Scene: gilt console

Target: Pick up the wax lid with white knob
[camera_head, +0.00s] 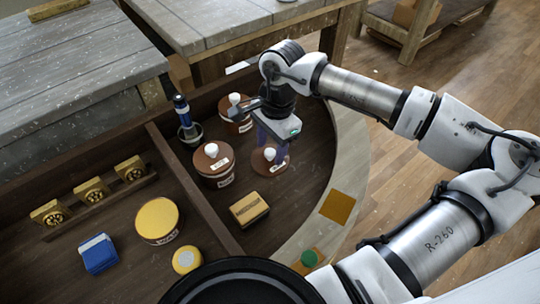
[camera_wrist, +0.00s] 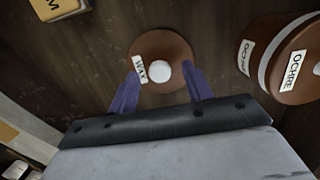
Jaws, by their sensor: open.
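The wax lid (camera_wrist: 165,47) is a flat brown disc with a white label reading WAX and a white knob (camera_wrist: 160,71). It lies on the dark wood of the console, and in the head view it shows (camera_head: 263,166) partly hidden behind my fingers. My gripper (camera_wrist: 160,84) is open and empty, pointing down over the lid. In the wrist view its two purple fingers stand on either side of the knob, apart from it. In the head view the gripper (camera_head: 270,158) is at the lid; its exact height above it is hard to tell.
A brown ochre pot (camera_head: 214,182) with a white knob stands close left of the lid. Another brown pot (camera_head: 236,126) and a dark-handled tool in a cup (camera_head: 190,135) stand behind. A yellow block (camera_head: 249,209) lies in front. A wooden divider (camera_head: 195,190) runs left of these.

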